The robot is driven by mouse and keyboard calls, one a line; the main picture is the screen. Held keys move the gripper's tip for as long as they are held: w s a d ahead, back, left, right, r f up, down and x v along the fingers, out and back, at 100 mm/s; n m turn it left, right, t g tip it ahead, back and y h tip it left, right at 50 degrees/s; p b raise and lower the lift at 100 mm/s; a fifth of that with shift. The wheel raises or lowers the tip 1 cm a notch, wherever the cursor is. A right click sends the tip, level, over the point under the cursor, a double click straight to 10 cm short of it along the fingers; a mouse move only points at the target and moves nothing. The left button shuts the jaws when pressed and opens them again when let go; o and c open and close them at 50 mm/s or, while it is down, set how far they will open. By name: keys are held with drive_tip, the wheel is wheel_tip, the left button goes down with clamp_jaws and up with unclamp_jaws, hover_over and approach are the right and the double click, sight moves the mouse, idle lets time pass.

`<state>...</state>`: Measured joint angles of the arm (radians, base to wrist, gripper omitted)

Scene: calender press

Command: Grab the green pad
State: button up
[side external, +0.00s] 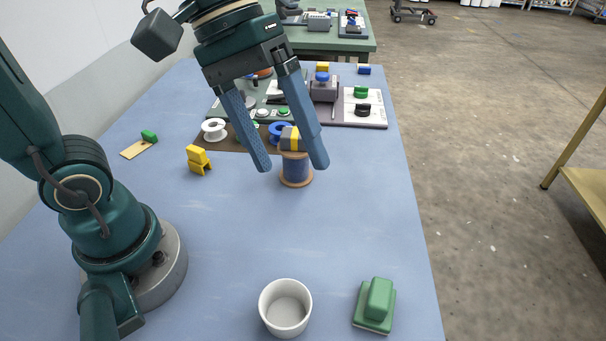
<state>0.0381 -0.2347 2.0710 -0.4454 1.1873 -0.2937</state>
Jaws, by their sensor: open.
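The green pad (375,303) lies at the front right of the blue table, near its right edge. It has a wide base with a raised green grip on top and stands free. My gripper (291,167) is well behind it, further up the table. Its two long blue fingers are spread apart and point down. From this view the fingers frame a dark blue spool (296,171) with wooden ends and a grey and yellow block (290,140). I cannot tell whether the fingers are around the spool or in front of it. Nothing is held.
A white cup (286,307) stands left of the pad. A crowded board (372,121) and a white spool (214,130) are at the back. The table's middle front is clear.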

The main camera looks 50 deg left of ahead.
drive_tip(key=w+d+f+n+g+h, duration=0.1)
drive_tip(key=w+d+n+g+h, duration=0.15)
drive_tip(key=w+d, duration=0.2)
drive_tip(key=n+g+h, duration=0.3)
drive_tip(key=g, duration=0.2)
hover_over(381, 316)
drive_tip(key=w+a, duration=0.4)
drive_tip(key=w, duration=0.1)
wheel_tip(381, 316, down, 9)
drive_tip(key=shift+n+g+h, duration=0.35)
drive_tip(key=shift+g, duration=0.4)
drive_tip(key=f, duration=0.2)
drive_tip(key=s+f, duration=0.1)
drive_tip(key=f, duration=0.1)
drive_tip(key=s+f, duration=0.1)
drive_tip(key=f, duration=0.1)
drive_tip(key=shift+d+f, duration=0.25)
drive_tip(key=shift+f, duration=0.1)
drive_tip(key=shift+s+f, duration=0.2)
drive_tip(key=shift+s, duration=0.05)
drive_tip(key=shift+x, duration=2.6)
clamp_jaws()
